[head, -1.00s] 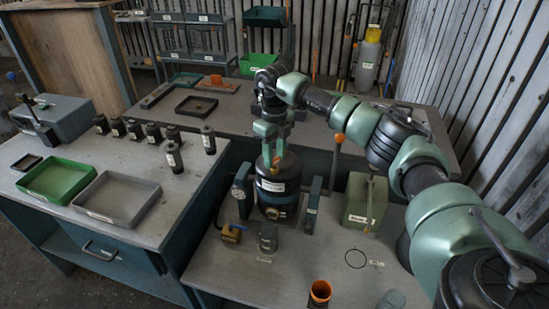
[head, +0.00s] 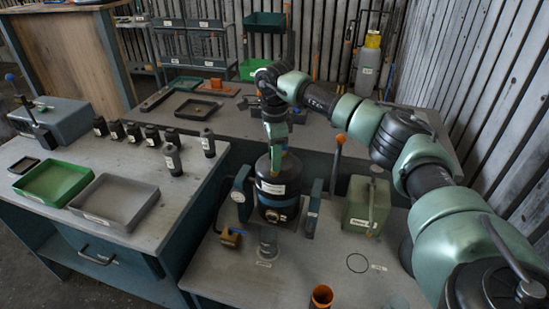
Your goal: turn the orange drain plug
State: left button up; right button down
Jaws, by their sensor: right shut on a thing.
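The dark blower housing (head: 279,187) stands upright on the grey bench, between two blue upright supports. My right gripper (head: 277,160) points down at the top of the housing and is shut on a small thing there. Only a thin orange-yellow bit shows at its fingers; I take it for the orange drain plug, mostly hidden by the gripper. My left gripper is not in view.
A green box (head: 367,203) stands right of the housing, with an orange-tipped lever (head: 339,142) behind. A brass valve (head: 230,237) and an orange cup (head: 321,296) are in front. Green tray (head: 84,190), grey tray (head: 125,228) and several black cylinders occupy the left bench.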

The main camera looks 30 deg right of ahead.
jog(key=n, duration=0.4)
jog(key=shift+r+n, duration=0.1)
jog(key=shift+n, duration=0.2)
jog(key=n, duration=0.4)
jog(key=shift+w+b, duration=0.1)
jog(key=shift+b, duration=0.2)
jog(key=shift+n, duration=0.4)
jog(key=c, duration=0.9)
grip_release()
notch_tip(320, 180, up, 7)
jog(key=shift+f+b, duration=0.2)
jog(key=shift+b, duration=0.75)
jog(key=shift+r, duration=0.6)
